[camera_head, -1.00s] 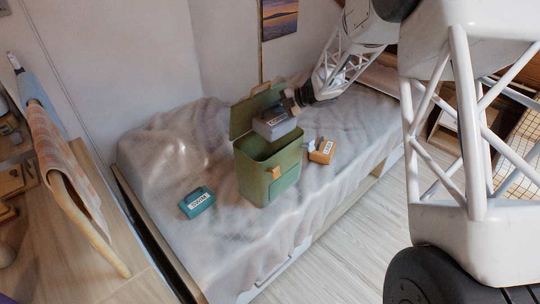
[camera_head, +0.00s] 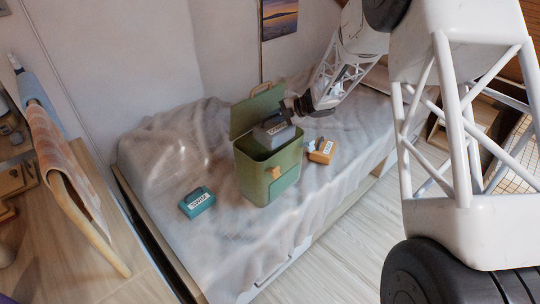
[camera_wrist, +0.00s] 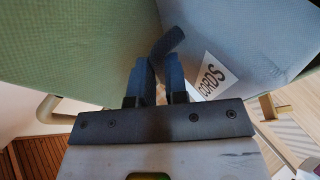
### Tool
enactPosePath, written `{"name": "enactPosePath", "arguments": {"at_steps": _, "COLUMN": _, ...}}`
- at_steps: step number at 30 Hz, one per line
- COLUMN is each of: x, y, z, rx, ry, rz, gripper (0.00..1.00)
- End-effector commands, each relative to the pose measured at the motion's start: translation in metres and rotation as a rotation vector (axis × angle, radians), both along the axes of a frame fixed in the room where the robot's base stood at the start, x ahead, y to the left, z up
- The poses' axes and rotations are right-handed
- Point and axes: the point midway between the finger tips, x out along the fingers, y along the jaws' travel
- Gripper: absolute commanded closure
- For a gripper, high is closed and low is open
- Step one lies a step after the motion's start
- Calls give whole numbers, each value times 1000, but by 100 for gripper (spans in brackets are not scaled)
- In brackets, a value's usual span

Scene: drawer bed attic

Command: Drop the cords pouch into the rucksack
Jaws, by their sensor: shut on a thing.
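The grey cords pouch (camera_head: 274,131) hangs from my gripper (camera_head: 290,108), low over the open mouth of the green rucksack (camera_head: 268,175). The pouch's lower part appears to be at or just inside the rim; the exact depth is hard to tell. In the wrist view the pouch (camera_wrist: 255,40) shows a white label reading CORDS, and my gripper (camera_wrist: 160,85) is shut on its dark handle. The rucksack stands upright on the bed with its lid (camera_head: 252,110) raised at the back.
A teal pouch (camera_head: 197,202) lies on the bed (camera_head: 165,215) left of the rucksack. An orange pouch (camera_head: 321,151) lies to its right. A wooden desk (camera_head: 65,250) with a chair-like frame stands at the left. The bed around the rucksack is otherwise clear.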

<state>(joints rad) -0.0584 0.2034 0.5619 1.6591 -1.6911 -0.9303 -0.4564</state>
Motion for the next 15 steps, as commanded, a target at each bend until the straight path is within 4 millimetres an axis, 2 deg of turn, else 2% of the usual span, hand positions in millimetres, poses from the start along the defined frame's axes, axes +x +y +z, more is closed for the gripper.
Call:
{"name": "enactPosePath", "arguments": {"at_steps": 6, "x": 0, "y": 0, "z": -15, "rx": 1, "ry": 0, "rz": 0, "gripper": 100}}
{"name": "enactPosePath", "arguments": {"at_steps": 15, "x": 0, "y": 0, "z": -20, "rx": 1, "ry": 0, "rz": 0, "gripper": 100}}
